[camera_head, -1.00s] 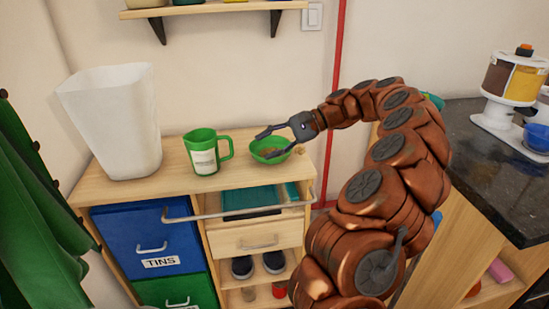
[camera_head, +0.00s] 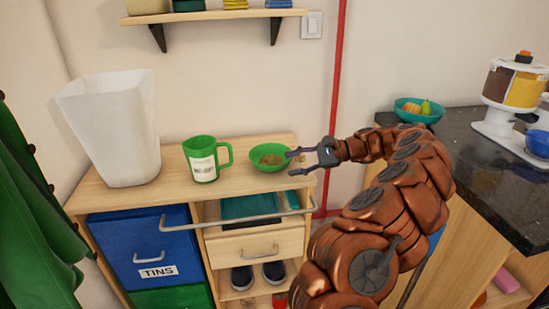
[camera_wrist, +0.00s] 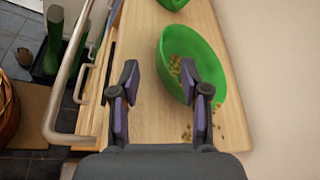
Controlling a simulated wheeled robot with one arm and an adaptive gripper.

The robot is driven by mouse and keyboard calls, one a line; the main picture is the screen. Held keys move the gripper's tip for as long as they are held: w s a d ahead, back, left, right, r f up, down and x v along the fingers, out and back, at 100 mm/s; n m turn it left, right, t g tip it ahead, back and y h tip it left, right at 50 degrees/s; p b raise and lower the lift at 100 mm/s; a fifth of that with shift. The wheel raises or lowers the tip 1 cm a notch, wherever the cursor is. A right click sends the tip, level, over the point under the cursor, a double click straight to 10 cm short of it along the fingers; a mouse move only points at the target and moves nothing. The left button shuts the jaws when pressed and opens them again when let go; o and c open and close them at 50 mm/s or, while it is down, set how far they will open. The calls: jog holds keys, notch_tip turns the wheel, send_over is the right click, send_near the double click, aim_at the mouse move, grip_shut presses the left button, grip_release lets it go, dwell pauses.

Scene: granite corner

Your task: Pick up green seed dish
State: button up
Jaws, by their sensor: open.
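The green seed dish (camera_head: 268,157) is a small round bowl with brownish seeds in it, on the wooden cabinet top near its right end. It also shows in the wrist view (camera_wrist: 204,58), with a few seeds scattered on the wood beside it. My gripper (camera_head: 290,163) is open and empty, just right of the dish in the head view. In the wrist view the fingers (camera_wrist: 166,92) point toward the dish, with one fingertip overlapping its near edge and the other left of it. I cannot tell whether a finger touches the dish.
A green mug (camera_head: 202,160) stands left of the dish, and a tall white bin (camera_head: 112,130) farther left. A metal rail (camera_head: 240,220) runs along the cabinet's front edge. A wall (camera_wrist: 275,70) lies close behind the dish. A dark counter (camera_head: 465,150) is at right.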

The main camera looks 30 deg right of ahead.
aim_at(282, 165)
jog(key=x, duration=0.4)
jog(key=shift+w, duration=0.1)
grip_shut()
dwell(0.3)
